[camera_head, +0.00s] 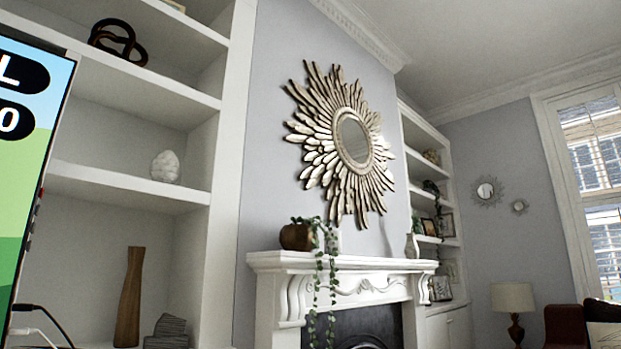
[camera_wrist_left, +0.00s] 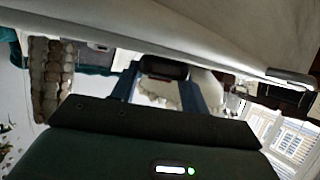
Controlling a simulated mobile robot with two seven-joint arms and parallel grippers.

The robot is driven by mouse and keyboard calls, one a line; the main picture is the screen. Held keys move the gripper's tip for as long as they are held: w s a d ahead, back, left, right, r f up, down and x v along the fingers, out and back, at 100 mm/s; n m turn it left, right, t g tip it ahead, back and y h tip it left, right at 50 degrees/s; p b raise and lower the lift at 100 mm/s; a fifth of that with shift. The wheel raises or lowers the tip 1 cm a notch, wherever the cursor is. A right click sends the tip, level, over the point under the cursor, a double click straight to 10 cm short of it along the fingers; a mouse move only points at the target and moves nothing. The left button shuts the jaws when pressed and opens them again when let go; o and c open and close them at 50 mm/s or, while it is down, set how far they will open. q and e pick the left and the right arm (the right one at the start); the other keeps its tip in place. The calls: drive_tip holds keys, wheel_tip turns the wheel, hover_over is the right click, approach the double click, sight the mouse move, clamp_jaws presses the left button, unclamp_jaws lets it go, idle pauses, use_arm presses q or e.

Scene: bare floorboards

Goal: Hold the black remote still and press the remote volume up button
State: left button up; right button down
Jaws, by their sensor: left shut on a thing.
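In the left wrist view, my left gripper (camera_wrist_left: 163,84) has two blue-grey fingers that close in on the end of a small black object, which looks like the black remote (camera_wrist_left: 164,68). Only a short dark end of it shows, and no buttons can be made out. My gripper's dark housing, with a white and a green light, fills the bottom of that view. In the head view neither gripper nor the remote shows. My right gripper is not in view.
A bright screen (camera_head: 32,150) stands at the left edge of the head view, with cables (camera_head: 38,322) below it. White shelves (camera_head: 130,185), a fireplace mantel (camera_head: 340,263), a sunburst mirror (camera_head: 345,140) and a lamp (camera_head: 513,298) stand farther back.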

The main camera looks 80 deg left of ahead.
use_arm(q)
drive_tip(key=o, duration=1.1)
drive_tip(key=v, duration=1.2)
drive_tip(key=shift+r, duration=0.1)
